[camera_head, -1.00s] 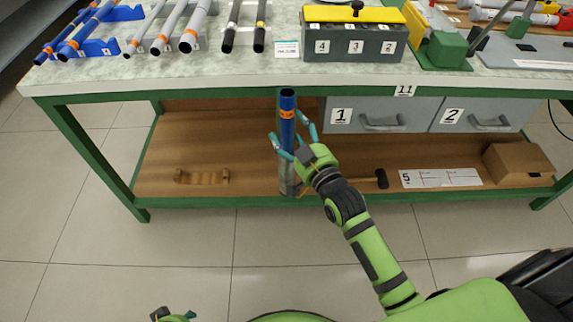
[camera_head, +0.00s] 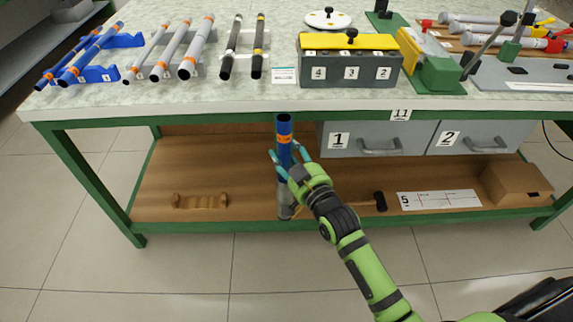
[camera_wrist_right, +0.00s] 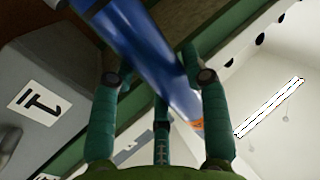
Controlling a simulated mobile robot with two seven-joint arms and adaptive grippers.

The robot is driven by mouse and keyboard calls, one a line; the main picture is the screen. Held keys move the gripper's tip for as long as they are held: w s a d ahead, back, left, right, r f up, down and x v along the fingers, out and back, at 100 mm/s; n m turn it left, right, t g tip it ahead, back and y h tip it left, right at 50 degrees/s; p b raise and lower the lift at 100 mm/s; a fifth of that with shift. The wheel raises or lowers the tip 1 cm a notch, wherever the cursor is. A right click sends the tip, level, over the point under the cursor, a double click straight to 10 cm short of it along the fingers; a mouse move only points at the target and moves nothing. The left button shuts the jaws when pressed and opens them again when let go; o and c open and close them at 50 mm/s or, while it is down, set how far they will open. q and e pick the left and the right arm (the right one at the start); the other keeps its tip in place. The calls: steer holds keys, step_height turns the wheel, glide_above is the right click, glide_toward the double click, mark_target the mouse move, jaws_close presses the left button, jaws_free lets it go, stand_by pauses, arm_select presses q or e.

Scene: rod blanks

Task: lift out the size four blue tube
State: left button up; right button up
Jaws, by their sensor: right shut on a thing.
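A blue tube (camera_head: 284,148) with an orange band and a dark open top stands nearly upright in front of the bench. A grey cylinder (camera_head: 285,197) shows below it, close to the lower shelf's front edge; whether the tube's lower end is inside it is hidden. My right gripper (camera_head: 284,163) is shut on the blue tube below the band. In the right wrist view the tube (camera_wrist_right: 150,55) crosses diagonally between the teal fingers. The tube's size mark is not readable. My left gripper is not in view.
The bench front edge (camera_head: 230,111) is close behind the tube's top. Grey drawers (camera_head: 378,138) lie behind to the right. Two blue tubes lie on a blue rack (camera_head: 107,74) on the bench. A mallet (camera_head: 380,201) and wooden cradle (camera_head: 200,201) lie on the shelf.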

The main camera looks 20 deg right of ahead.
steer(key=shift+r, duration=0.4)
step_height(320, 180, up, 9)
steer(key=p, duration=0.3)
step_height(320, 180, up, 18)
steer(key=p, duration=0.6)
glide_above(291, 125)
steer(key=w, duration=0.1)
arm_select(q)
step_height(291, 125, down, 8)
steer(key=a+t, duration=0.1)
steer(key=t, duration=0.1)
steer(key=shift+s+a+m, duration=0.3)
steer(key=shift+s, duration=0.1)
arm_select(e)
steer(key=shift+w+a, duration=0.15)
steer(key=shift+w, duration=0.05)
